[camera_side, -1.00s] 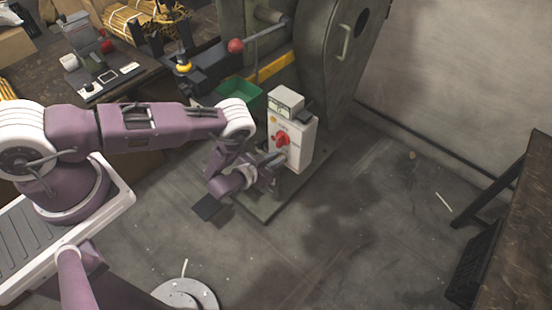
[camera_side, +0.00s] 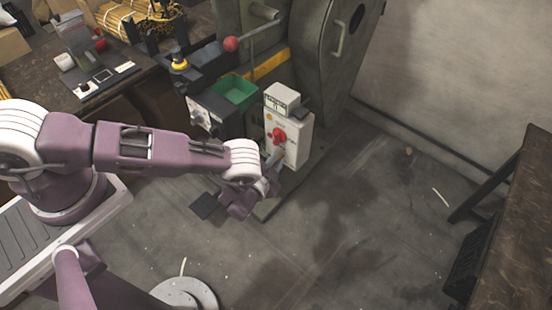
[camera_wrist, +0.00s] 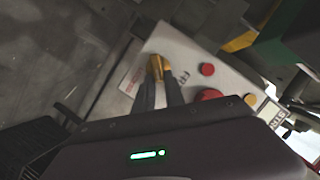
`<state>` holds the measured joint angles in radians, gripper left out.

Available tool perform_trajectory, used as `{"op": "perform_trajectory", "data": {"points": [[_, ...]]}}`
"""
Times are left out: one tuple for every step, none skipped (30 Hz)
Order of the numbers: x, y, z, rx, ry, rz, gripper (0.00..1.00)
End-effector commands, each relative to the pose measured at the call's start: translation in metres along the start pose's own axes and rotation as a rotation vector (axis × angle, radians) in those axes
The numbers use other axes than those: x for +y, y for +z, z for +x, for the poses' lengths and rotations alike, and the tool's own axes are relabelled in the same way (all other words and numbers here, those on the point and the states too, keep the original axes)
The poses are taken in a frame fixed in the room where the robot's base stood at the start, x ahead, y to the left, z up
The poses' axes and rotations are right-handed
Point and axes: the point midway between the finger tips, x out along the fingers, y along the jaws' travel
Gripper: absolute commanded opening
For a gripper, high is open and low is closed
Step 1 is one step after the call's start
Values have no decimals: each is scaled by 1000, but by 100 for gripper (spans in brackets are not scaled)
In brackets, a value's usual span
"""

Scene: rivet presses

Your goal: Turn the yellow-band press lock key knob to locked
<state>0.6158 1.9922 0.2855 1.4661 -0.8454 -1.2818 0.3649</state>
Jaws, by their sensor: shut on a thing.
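The yellow-band press (camera_side: 268,66) stands at the back with a white control box (camera_side: 299,141) on its front. In the wrist view, the brass-coloured lock key knob (camera_wrist: 157,64) sits on the white panel (camera_wrist: 190,48). My gripper (camera_wrist: 159,82) is shut on this knob, with its two dark fingers on either side. In the side view my gripper (camera_side: 273,160) is at the lower front of the box, below a red knob (camera_side: 278,135). There the key knob is hidden or too small to make out, and I cannot read its marked position.
A red button (camera_wrist: 207,69) and a larger red knob (camera_wrist: 210,95) are close beside the key knob. A red-ball lever (camera_side: 231,44) juts out above. Open floor lies to the right.

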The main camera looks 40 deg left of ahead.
Motion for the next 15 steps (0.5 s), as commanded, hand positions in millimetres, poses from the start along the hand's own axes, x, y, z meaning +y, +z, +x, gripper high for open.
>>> {"op": "perform_trajectory", "data": {"points": [[2, 1, -1, -1, -7, 25, 0], [2, 1, -1, -1, -13, 38, 0], [3, 1, -1, -1, -20, 57, 0], [3, 1, -1, -1, -26, 70, 0], [3, 1, -1, -2, -31, 80, 0], [4, 1, 0, -1, -36, 94, 0], [4, 1, 0, -1, -40, 102, 0], [4, 1, 0, -1, -44, 111, 0], [4, 1, -1, -1, -48, 121, 0], [4, 1, -1, -1, -50, 127, 0], [4, 1, 0, -1, -52, 132, 0], [4, 2, 0, -2, -55, 139, 0], [4, 2, 0, -2, -57, 143, 0], [4, 2, 0, -2, -58, 145, 0], [4, 2, 0, -2, -60, 148, 0]]}}
